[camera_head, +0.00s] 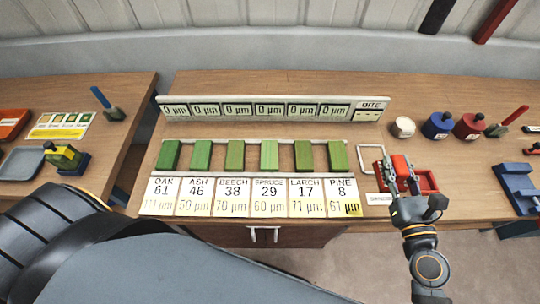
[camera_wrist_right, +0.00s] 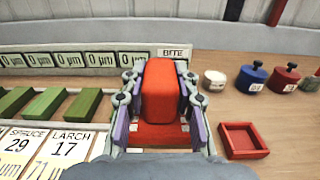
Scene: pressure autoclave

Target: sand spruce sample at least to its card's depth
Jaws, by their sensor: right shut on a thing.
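The spruce sample (camera_head: 268,155) is a green block, fourth from the left in the row of samples. Its card (camera_head: 268,196) below reads SPRUCE, 29 and 60 µm; the card also shows in the wrist view (camera_wrist_right: 18,142). The displays behind the row (camera_head: 238,111) read 0 µm, and the BITE display (camera_head: 368,114) shows only dashes. My right gripper (camera_head: 402,178) is shut on a red block (camera_wrist_right: 160,92), with fingers on both sides of it, right of the samples. The block's underside is hidden. My left gripper is not in view.
A red tray (camera_wrist_right: 243,141) lies just right of my right gripper. A white outlined frame (camera_head: 372,158) lies beside the pine sample (camera_head: 338,155). Several knobbed weights (camera_head: 437,125) stand at the back right. A blue fixture (camera_head: 517,188) is at the far right.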

